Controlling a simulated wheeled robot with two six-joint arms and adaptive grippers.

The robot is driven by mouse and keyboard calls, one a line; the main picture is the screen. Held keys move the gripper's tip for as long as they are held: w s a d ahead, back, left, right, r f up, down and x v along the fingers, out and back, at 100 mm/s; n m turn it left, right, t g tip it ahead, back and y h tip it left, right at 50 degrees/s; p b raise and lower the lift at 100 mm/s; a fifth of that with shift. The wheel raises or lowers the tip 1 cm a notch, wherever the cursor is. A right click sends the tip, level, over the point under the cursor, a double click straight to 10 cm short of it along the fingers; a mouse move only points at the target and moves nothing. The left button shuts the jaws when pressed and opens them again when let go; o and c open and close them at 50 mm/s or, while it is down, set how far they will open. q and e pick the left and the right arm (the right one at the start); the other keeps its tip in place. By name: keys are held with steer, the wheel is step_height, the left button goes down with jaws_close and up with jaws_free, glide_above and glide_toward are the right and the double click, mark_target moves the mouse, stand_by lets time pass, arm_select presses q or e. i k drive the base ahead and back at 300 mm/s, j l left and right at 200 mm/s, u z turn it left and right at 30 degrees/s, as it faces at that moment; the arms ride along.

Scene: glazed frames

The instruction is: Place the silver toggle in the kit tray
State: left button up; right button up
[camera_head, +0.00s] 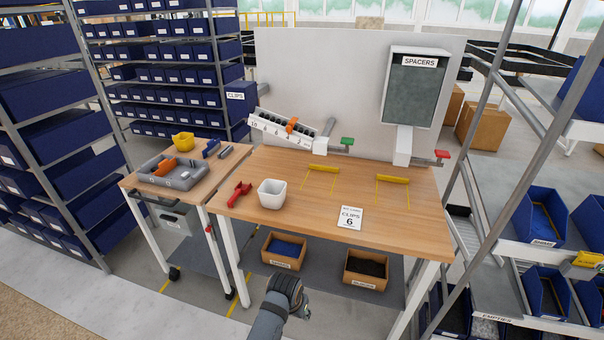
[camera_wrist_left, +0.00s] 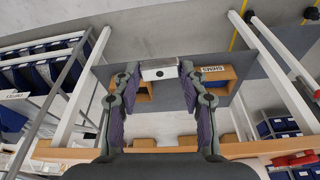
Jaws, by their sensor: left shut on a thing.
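The grey kit tray (camera_head: 190,184) lies on the small wooden side table at the left in the head view, with an orange piece (camera_head: 165,167) in it. My left gripper (camera_head: 292,293) is at the bottom middle of the head view, in front of the workbench and away from the tray. In the left wrist view the left gripper (camera_wrist_left: 158,76) has its two fingers on either side of a silver block with a dark round hole, which looks like the silver toggle (camera_wrist_left: 158,69). The toggle is hard to make out in the head view. My right gripper is not in view.
A yellow bin (camera_head: 183,141) stands behind the tray. Two cardboard boxes sit under the bench. Blue-bin shelves flank both sides.

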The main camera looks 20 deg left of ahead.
mark_target(172, 176)
steer(key=j, duration=0.7)
steer(key=i+j, duration=0.1)
steer(key=j, duration=0.6)
steer(key=i+j+u, duration=0.1)
steer(key=j, duration=1.3)
steer(key=i+j, duration=0.15)
steer(key=j, duration=0.55)
steer(key=u, duration=0.05)
